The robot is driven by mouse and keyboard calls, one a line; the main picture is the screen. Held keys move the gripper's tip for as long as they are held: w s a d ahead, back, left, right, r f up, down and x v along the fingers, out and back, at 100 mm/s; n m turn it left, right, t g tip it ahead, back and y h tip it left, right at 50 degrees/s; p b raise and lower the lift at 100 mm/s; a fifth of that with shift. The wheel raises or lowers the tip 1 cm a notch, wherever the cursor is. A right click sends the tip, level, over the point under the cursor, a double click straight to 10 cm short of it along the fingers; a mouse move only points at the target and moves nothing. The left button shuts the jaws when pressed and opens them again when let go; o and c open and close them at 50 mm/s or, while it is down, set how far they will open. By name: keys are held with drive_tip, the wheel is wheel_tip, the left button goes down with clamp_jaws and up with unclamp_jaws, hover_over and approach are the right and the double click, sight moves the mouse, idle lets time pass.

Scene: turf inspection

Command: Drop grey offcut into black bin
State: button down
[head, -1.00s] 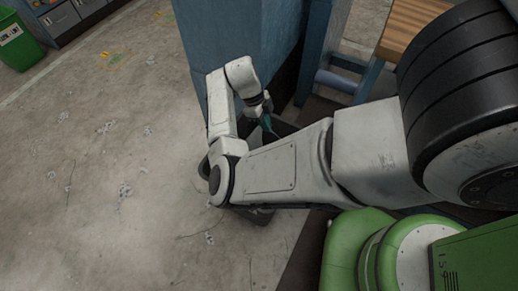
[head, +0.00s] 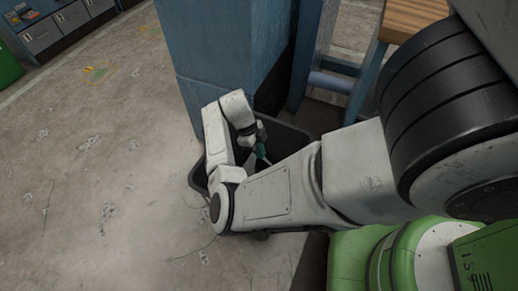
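The black bin (head: 287,139) stands on the floor beside a blue cabinet, partly hidden behind my arm. Its far right rim and left edge show. My gripper (head: 261,152), with a teal part near its tip, points down over the bin's opening. Its fingertips are small and partly hidden, so I cannot tell whether they are open or shut. I cannot make out the grey offcut, either in the gripper or in the bin.
The tall blue cabinet (head: 222,45) stands right behind the bin. A blue-framed bench with a wooden top (head: 413,18) is at the upper right. A green bin (head: 8,66) and grey drawers (head: 42,36) are at the upper left. The concrete floor at left is open.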

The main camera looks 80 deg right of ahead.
wheel_tip(320, 180, down, 3)
drive_tip(key=shift+r+b, duration=0.15)
drive_tip(key=shift+b, duration=0.7)
unclamp_jaws()
wheel_tip(320, 180, up, 6)
drive_tip(key=w+t+p, duration=0.1)
drive_tip(key=t+p, duration=0.1)
drive_tip(key=p, duration=0.5)
idle(0.7)
drive_tip(key=shift+d, duration=0.1)
wheel_tip(320, 180, up, 11)
drive_tip(key=w+p, duration=0.1)
drive_tip(key=p, duration=0.2)
drive_tip(key=shift+w+d, duration=0.2)
drive_tip(key=shift+w, duration=0.15)
